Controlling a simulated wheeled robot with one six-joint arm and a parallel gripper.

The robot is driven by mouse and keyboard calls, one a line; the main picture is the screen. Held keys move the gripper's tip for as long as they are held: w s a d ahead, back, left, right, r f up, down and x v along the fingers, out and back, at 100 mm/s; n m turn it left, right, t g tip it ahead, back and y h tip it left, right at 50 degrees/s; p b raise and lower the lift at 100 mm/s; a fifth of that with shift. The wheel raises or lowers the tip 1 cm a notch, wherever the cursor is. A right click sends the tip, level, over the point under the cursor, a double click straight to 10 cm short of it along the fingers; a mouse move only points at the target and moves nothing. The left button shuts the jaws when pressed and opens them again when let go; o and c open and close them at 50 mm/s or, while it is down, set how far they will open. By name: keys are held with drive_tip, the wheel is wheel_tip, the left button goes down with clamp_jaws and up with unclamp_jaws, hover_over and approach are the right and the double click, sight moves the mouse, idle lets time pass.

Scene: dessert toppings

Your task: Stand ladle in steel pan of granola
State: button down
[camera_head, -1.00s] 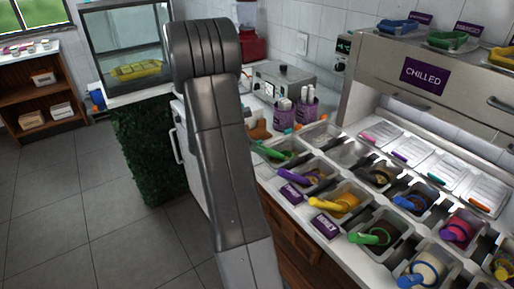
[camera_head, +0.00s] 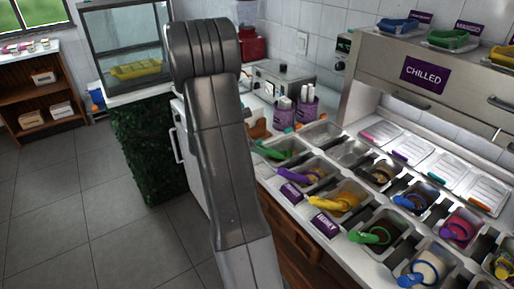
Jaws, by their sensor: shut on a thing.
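My grey arm stands upright across the left-middle of the view. Its end and my gripper do not show, so what it holds is hidden. Steel pans sit in rows in the counter at the right. Other pans hold ladles: a green ladle (camera_head: 274,153), a purple ladle (camera_head: 298,175), a yellow ladle (camera_head: 330,203), another green ladle (camera_head: 368,237) and blue ones. I cannot tell which ladle the task means.
A chilled cabinet (camera_head: 385,65) with a purple sign rises behind the pans. Purple cups (camera_head: 307,111) with white items stand near a steel appliance (camera_head: 283,82). A glass case (camera_head: 125,45) and wooden shelves (camera_head: 45,95) stand left. The tiled floor (camera_head: 95,215) is clear.

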drive_tip(key=shift+f, duration=0.25)
idle(0.7)
drive_tip(key=c, duration=0.7)
unclamp_jaws()
drive_tip(key=shift+r, duration=0.1)
drive_tip(key=shift+r+p, duration=3.3)
drive_tip(key=shift+r, duration=0.7)
drive_tip(key=shift+f, duration=0.15)
wheel_tip(320, 180, down, 8)
drive_tip(key=b, duration=0.6)
drive_tip(key=shift+b, duration=0.3)
